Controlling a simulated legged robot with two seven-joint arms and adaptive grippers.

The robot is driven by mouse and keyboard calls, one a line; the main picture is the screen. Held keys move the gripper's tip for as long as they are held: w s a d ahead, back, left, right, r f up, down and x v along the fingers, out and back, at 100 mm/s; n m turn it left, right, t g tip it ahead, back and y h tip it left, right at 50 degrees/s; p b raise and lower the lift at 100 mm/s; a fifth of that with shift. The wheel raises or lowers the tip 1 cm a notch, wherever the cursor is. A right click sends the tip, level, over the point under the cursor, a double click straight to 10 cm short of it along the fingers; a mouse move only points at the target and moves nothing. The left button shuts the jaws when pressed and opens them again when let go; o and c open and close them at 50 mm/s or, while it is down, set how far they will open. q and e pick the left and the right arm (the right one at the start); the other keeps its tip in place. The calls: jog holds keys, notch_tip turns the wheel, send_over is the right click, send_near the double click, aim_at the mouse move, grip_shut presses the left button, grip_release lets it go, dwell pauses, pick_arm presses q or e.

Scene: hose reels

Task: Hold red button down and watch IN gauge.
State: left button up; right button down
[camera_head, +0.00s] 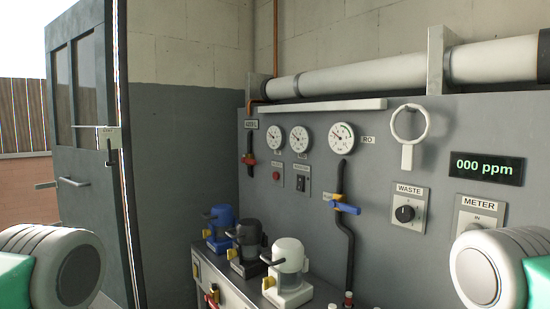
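A small red button (276,175) sits on a plate on the grey wall panel, below the leftmost gauge. Three round white gauges are in a row above it: the left gauge (274,137), the middle gauge (300,139) and the larger right gauge (341,138) with a label like "RO" beside it. The small labels under the left and middle gauges are too small to read, so I cannot tell which is IN. Parts of my arms show at both lower corners, but neither gripper is in view. Nothing of mine touches the button.
A black switch (301,184) is right of the button. A blue-handled valve (346,208), WASTE knob (404,213), METER selector (479,222) and "000 ppm" display (486,168) are further right. Blue, black and white canisters (288,262) stand below on a counter. An open door (88,160) is left.

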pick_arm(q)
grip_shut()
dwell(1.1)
